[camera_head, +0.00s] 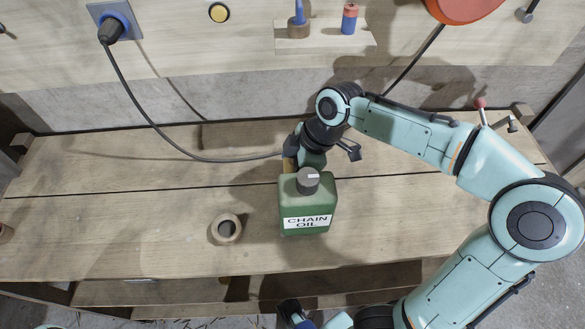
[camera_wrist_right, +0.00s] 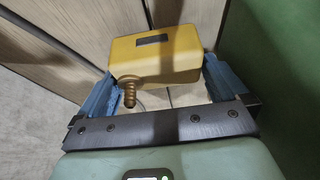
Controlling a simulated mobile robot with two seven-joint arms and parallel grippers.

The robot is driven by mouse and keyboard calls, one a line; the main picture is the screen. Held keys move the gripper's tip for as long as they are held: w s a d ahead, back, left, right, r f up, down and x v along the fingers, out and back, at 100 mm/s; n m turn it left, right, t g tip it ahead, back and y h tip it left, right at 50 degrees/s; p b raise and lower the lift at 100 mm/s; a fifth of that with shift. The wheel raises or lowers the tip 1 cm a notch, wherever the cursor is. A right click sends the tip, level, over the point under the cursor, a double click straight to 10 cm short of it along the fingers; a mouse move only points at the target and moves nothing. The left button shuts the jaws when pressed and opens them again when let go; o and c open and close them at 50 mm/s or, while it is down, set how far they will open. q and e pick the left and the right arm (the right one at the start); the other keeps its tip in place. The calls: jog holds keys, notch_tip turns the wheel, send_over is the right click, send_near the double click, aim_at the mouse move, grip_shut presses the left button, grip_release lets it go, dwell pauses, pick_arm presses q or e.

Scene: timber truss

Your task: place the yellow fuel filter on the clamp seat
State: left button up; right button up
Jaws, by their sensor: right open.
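The yellow fuel filter (camera_wrist_right: 155,60) shows in the right wrist view as a boxy body with a dark label and a ribbed brass-coloured nozzle. It is on the planked bench, in front of my right gripper (camera_wrist_right: 160,85). That gripper is open, with one blue finger on each side of the filter and a small gap at the right finger. In the head view my right gripper (camera_head: 297,152) is low behind the green chain oil bottle (camera_head: 306,205). The filter is mostly hidden there. I cannot make out a clamp seat.
The bottle stands close beside the right gripper and fills the right edge of the wrist view. A round ring-shaped piece (camera_head: 226,229) stands left of the bottle. A black cable (camera_head: 150,122) runs from a wall socket to the bench.

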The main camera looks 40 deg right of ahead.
jog(key=p+v, duration=0.3)
jog(key=v, duration=1.1)
jog(key=shift+s+d+f, duration=0.25)
jog(key=shift+s+d, duration=0.1)
jog(key=shift+s, duration=0.05)
jog(key=shift+w+d, duration=0.1)
jog(key=shift+d, duration=0.05)
jog(key=b+x, duration=0.1)
jog(key=x, duration=0.6)
jog(key=shift+f, duration=0.2)
jog(key=shift+x, duration=3.1)
jog(key=shift+w+r, duration=0.1)
jog(key=shift+c, duration=0.3)
